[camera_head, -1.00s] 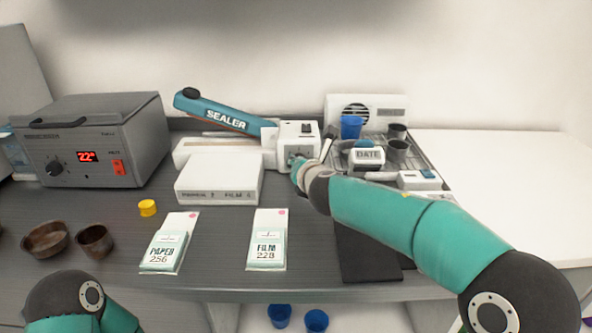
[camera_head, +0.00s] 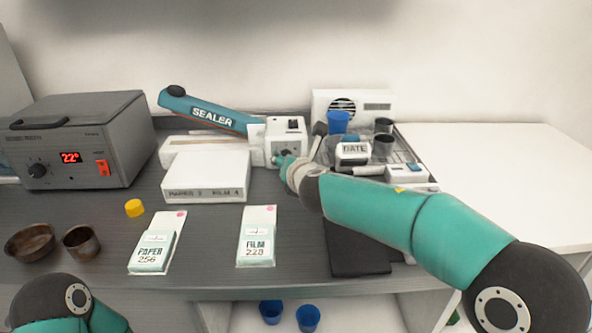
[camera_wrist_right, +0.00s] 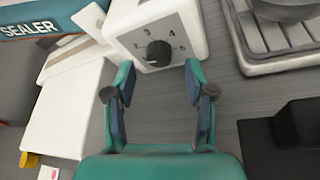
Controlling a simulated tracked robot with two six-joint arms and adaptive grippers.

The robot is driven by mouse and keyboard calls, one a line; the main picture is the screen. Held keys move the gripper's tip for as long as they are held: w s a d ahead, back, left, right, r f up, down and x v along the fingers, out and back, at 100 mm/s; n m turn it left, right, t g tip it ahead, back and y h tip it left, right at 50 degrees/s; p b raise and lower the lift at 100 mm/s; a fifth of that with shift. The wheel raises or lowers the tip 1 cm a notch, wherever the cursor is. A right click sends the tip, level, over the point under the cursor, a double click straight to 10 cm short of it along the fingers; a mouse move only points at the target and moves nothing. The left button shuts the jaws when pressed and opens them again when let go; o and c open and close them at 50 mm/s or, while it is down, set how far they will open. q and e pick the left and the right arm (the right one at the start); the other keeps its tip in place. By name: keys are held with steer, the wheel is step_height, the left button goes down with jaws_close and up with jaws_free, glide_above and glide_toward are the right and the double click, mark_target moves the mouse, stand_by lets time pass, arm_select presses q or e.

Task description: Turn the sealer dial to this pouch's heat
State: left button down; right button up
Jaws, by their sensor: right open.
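The teal and white sealer (camera_head: 207,113) stands at the back, with a white control box (camera_head: 287,130) at its right end. In the right wrist view its black dial (camera_wrist_right: 158,54) is ringed by numbers; 3, 4 and 5 are readable. A small pale mark shows at the dial's lower left. My right gripper (camera_wrist_right: 158,76) is open and empty, its fingertips just short of the dial on either side. In the head view it (camera_head: 281,161) is at the box's front. A paper pouch (camera_head: 153,245) and a film pouch (camera_head: 257,240) lie in front. My left gripper is out of view.
A white block (camera_head: 205,178) before the sealer bears small paper and film lettering. A grey heater unit (camera_head: 85,140) with a red display stands left, near brown bowls (camera_head: 30,242) and a yellow cap (camera_head: 134,208). A rack with cups and a date stamp (camera_head: 352,152) stands right.

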steer(key=v, duration=1)
steer(key=shift+s+f, duration=0.1)
steer(key=shift+s, duration=0.05)
